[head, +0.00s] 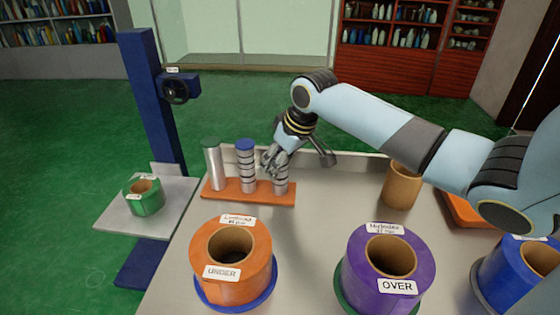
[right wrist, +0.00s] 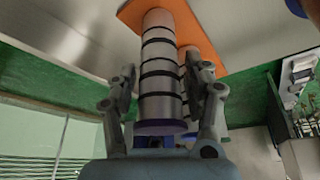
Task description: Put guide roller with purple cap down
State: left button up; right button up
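The guide roller with the purple cap (right wrist: 160,129) is a silver cylinder with black bands. In the right wrist view it stands between my fingers, its far end at the orange rack (head: 220,190). In the head view its lower part (head: 281,186) shows at the rack's right end, and my gripper hides its cap. My right gripper (head: 298,158) is open around the roller, fingers spread; in the right wrist view (right wrist: 164,82) gaps show beside the roller. My left gripper is not in view.
A green-capped roller (head: 213,168) and a blue-capped banded roller (head: 246,168) stand on the rack's left and middle. An orange roll (head: 250,250), a purple roll (head: 415,255) and a blue roll (head: 510,275) stand in front. A brown core (head: 402,187) stands to the right.

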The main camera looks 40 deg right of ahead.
jog(key=shift+o, duration=0.5)
jog(key=shift+r, duration=0.1)
jog(key=shift+s+r, duration=0.1)
jog(key=shift+r, duration=0.2)
jog(key=p+v, duration=0.1)
jog(key=v, duration=1)
jog(key=shift+r, duration=0.15)
jog(key=shift+s, duration=0.15)
